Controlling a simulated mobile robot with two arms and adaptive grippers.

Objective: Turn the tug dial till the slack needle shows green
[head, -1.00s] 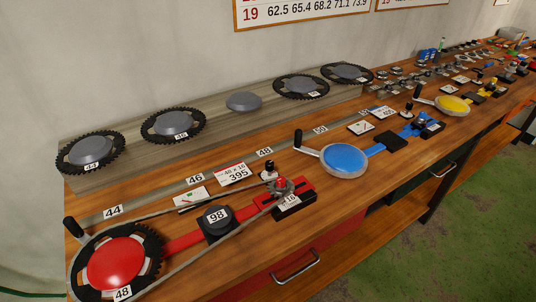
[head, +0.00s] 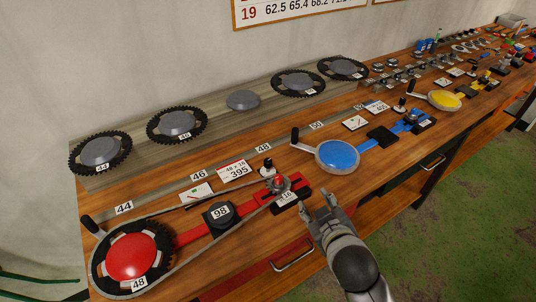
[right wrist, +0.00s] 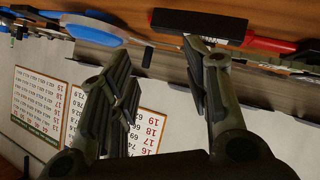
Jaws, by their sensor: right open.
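The red chain stand has a large red-hubbed chainring (head: 131,257) marked 48 and a small sprocket (head: 278,184) at its right end. A chain (head: 212,256) runs around both. A black knob on a pale base (head: 266,168), which looks like the tug dial, stands just behind the sprocket. A small white gauge card (head: 196,194) lies left of it; its needle is too small to read. My right gripper (head: 320,209) is open and empty, right of the sprocket near the bench's front edge. It also shows in the right wrist view (right wrist: 157,50). My left gripper is not in view.
A black block (head: 220,212) marked 98 sits on the red bar. Blue (head: 338,155) and yellow (head: 444,100) stands with cranks are farther right. Spare chainrings (head: 177,124) line a raised shelf at the back. Bare wood lies in front of the blue stand.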

